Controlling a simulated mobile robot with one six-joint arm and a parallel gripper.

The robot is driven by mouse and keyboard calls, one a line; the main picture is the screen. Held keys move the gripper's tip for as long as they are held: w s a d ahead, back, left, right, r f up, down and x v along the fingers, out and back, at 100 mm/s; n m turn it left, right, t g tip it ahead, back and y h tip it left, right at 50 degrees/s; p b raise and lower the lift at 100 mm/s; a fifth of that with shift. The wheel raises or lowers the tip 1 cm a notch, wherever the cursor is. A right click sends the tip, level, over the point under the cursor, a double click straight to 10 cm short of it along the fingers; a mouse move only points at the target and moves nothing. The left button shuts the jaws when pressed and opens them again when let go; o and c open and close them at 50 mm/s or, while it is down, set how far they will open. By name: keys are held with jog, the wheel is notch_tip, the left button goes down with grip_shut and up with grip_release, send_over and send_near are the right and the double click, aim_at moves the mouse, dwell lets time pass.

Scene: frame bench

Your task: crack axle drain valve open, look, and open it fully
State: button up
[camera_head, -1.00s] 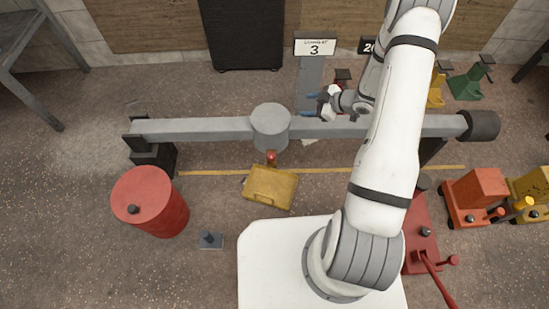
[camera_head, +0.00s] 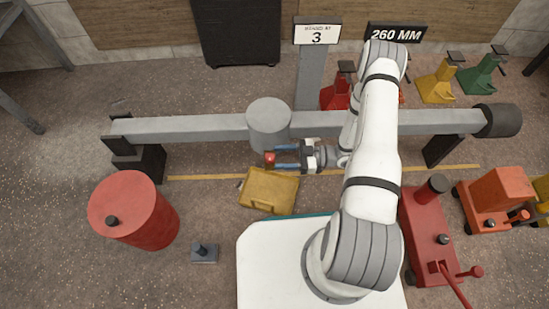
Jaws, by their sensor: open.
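The axle (camera_head: 190,130) is a long grey beam across the middle, with a grey round housing (camera_head: 268,122) at its centre. A small red valve (camera_head: 269,158) shows at the housing's lower front. My gripper (camera_head: 279,157) is open, its blue fingertips pointing left at the valve from its right side. The fingertips are close to the red part; I cannot tell whether they touch it or stand around it. A yellow pan (camera_head: 268,192) lies on the floor just below the valve. I see no fluid.
A red drum (camera_head: 135,212) and a small grey block (camera_head: 204,253) stand at left. A red floor jack (camera_head: 425,235) and an orange machine (camera_head: 497,198) are at right. Red, yellow (camera_head: 437,82) and green (camera_head: 481,75) stands are behind the axle, with signs reading 3 and 260 MM.

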aim_at(270, 159)
jog(key=shift+a, duration=1.4)
jog(key=shift+c, duration=0.4)
